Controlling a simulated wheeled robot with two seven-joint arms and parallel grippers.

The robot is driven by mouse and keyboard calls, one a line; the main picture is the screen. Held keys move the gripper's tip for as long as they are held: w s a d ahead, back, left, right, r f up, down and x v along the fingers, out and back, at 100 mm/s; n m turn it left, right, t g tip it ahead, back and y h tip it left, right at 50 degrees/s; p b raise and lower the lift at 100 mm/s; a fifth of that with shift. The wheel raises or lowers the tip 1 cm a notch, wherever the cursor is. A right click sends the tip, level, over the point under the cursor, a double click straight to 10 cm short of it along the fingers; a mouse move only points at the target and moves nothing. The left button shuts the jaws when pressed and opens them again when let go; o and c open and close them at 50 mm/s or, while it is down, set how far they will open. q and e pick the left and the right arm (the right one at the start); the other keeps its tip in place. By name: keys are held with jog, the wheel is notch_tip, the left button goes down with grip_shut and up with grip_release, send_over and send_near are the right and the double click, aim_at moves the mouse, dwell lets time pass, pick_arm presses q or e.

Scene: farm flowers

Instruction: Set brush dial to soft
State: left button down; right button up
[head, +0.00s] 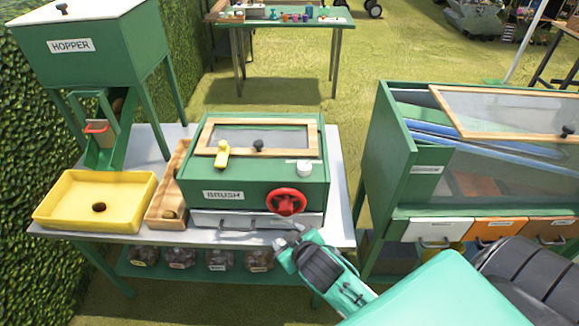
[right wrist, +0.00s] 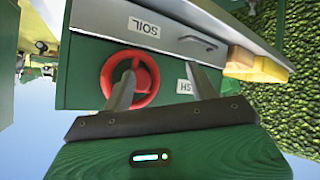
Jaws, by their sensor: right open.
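The green brush box (head: 258,180) stands on the grey table with a BRUSH label on its front. A small round white dial (head: 303,168) sits on its top near the right front edge; its setting is too small to read. A red handwheel (head: 286,202) is on the box front, and it shows in the right wrist view (right wrist: 150,78) behind one finger. My right gripper (head: 283,238) is open and empty, low in front of the wheel; its fingers show in the right wrist view (right wrist: 163,85). I cannot tell whether it touches the wheel. My left gripper is out of view.
A yellow lever (head: 222,155) and a mesh lid (head: 265,137) with a black knob are on the box top. A drawer (head: 255,219) is below. A yellow tray (head: 75,195) and hopper (head: 95,45) stand left; a green cabinet (head: 385,150) stands right.

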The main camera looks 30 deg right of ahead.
jog(key=w+a+r+n+t+y, duration=0.35)
jog(key=w+r, duration=0.25)
jog(key=r, duration=0.4)
jog(key=w+a+r+n+t+y, duration=0.3)
jog(key=w+r+t, duration=0.2)
jog(key=r, duration=0.4)
jog(key=a+r+n+g+y, duration=0.4)
jog(key=a+r+n+y, duration=0.3)
jog(key=n+y, duration=0.4)
jog(key=n+g+h, duration=1)
jog(key=g+h, duration=0.6)
jog(key=h, duration=0.1)
send_over(304, 165)
jog(key=f, duration=0.2)
jog(key=shift+t+y, duration=0.25)
notch_tip(304, 165, down, 12)
jog(key=p, duration=0.3)
jog(key=shift+p, duration=0.4)
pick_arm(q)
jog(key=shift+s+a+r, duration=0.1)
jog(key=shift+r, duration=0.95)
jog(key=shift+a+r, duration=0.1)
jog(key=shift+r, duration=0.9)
pick_arm(e)
jog(key=shift+f, duration=0.75)
